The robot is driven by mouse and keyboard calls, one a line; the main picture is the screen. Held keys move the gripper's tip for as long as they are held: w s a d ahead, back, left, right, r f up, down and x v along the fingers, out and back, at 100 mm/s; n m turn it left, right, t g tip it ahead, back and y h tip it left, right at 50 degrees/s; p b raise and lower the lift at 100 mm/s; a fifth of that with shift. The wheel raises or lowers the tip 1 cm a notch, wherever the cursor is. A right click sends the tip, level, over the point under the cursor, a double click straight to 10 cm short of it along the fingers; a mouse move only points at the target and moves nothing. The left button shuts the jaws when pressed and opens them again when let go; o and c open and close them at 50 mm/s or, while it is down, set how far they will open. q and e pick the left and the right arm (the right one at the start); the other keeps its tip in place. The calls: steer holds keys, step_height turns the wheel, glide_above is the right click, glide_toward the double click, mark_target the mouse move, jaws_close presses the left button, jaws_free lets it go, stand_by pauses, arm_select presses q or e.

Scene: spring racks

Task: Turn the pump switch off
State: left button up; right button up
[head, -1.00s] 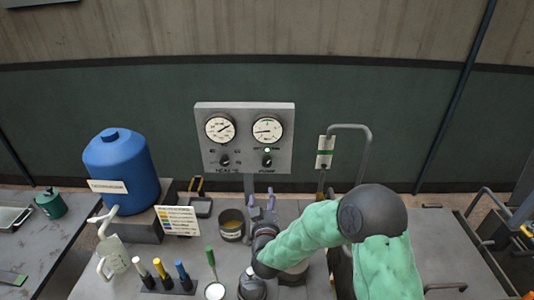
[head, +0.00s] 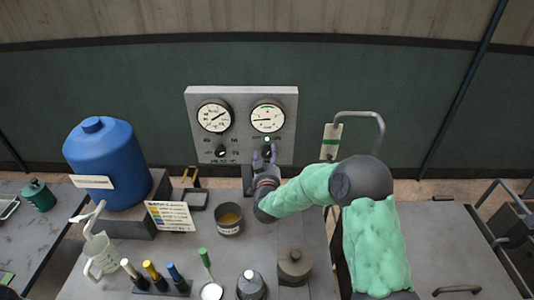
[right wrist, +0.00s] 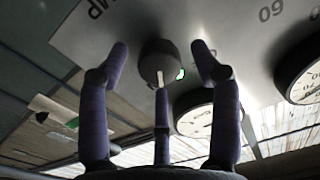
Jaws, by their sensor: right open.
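The grey gauge panel (head: 240,98) stands at the back of the bench with two dials and two knobs. The pump switch (head: 267,151) is the dark round knob under the right dial, partly hidden by my gripper in the head view. A green lamp (head: 267,139) is lit just above it. My right gripper (head: 263,157) is open in front of the switch. In the right wrist view, the switch (right wrist: 158,62) with its pale pointer line lies between the spread purple fingers of the gripper (right wrist: 159,58), with gaps at both sides. My left gripper is out of view.
The other knob (head: 220,151) sits left of the pump switch under the left dial. A tin (head: 229,222), a lidded pot (head: 295,268) and a blue drum (head: 101,165) stand on the bench. A bent pipe with a tag (head: 331,141) rises right of the panel.

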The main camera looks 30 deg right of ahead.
steer(key=shift+x, duration=1.05)
steer(key=c, duration=1.1)
